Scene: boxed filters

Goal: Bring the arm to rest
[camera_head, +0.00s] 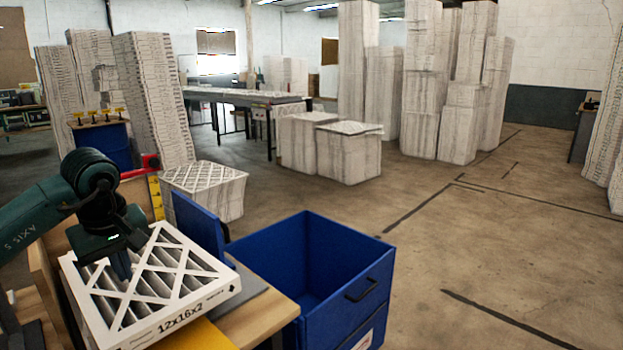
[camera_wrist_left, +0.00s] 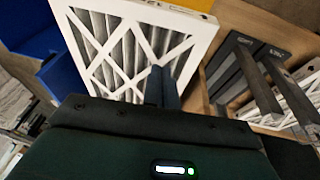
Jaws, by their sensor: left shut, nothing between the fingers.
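My left arm comes in from the left in the head view. My left gripper (camera_head: 122,262) is shut and empty, with its fingers pointing down over the left part of a white-framed filter (camera_head: 178,278) marked 12x16x2. In the left wrist view the shut fingers (camera_wrist_left: 160,88) show in front of the same filter (camera_wrist_left: 100,35). I cannot tell whether the fingertips touch it. The filter lies on the wooden workbench (camera_head: 262,318). My right gripper is not in view.
An open blue bin (camera_head: 345,327) stands right of the bench and looks empty. Dark slotted parts (camera_wrist_left: 245,75) lie beside the filter in the wrist view. Filter stacks (camera_head: 330,150) stand further back. The floor at right (camera_head: 480,255) is clear.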

